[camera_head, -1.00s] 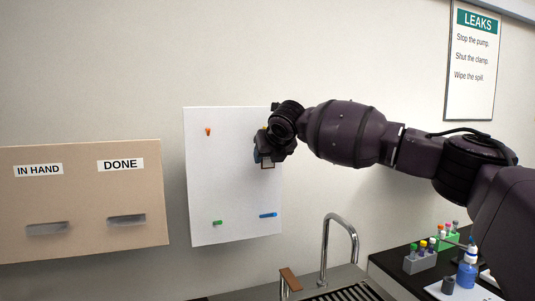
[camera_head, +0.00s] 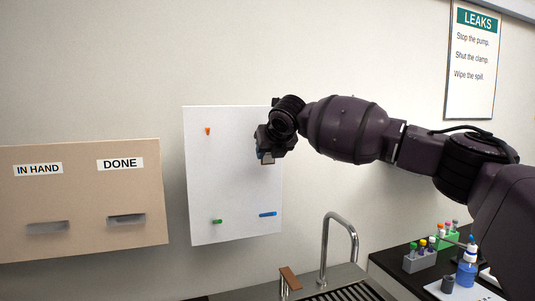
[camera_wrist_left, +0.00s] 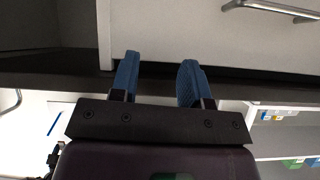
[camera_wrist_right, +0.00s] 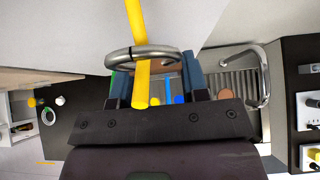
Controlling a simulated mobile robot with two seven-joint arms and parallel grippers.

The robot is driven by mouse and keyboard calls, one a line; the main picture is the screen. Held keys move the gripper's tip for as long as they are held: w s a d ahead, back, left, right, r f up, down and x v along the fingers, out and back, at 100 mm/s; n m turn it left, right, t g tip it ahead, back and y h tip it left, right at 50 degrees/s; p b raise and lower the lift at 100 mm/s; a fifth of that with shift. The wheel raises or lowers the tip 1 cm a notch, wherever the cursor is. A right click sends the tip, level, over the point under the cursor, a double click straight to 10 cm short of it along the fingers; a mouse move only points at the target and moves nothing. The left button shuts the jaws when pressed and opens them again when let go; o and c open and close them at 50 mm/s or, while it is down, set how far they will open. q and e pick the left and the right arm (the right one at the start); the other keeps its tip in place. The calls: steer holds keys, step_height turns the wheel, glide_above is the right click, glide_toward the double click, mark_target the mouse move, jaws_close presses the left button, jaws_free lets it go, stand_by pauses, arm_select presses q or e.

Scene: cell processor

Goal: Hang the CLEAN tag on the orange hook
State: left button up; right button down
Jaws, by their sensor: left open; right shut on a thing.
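The orange hook (camera_head: 207,131) sticks out of the white board (camera_head: 232,185) at its upper left, with nothing on it. My right gripper (camera_head: 266,156) is at the board's right side, right of and a little below the orange hook. It is shut on a tag (camera_head: 267,161), of which only a small part shows; its lettering cannot be read. In the right wrist view a metal ring (camera_wrist_right: 120,58) sits at the fingertips, and a yellow hook (camera_wrist_right: 142,85) appears to pass through it. My left gripper (camera_wrist_left: 160,72) is open and empty.
A green hook (camera_head: 217,222) and a blue hook (camera_head: 267,214) are low on the board. A beige panel (camera_head: 85,190) with IN HAND and DONE labels hangs at the left. A tap (camera_head: 326,245) rises below right. The board's middle is clear.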

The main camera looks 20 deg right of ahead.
mark_target(268, 157)
steer(key=shift+s+r, duration=0.1)
steer(key=shift+r, duration=0.05)
steer(key=shift+s+r, duration=0.4)
steer(key=shift+s, duration=0.2)
steer(key=shift+s+d+r, duration=0.1)
steer(key=shift+s+r, duration=0.05)
steer(key=shift+s, duration=0.45)
steer(key=shift+s+r, duration=0.1)
steer(key=shift+s, duration=0.5)
steer(key=shift+s+d, duration=0.1)
steer(key=shift+s, duration=2.8)
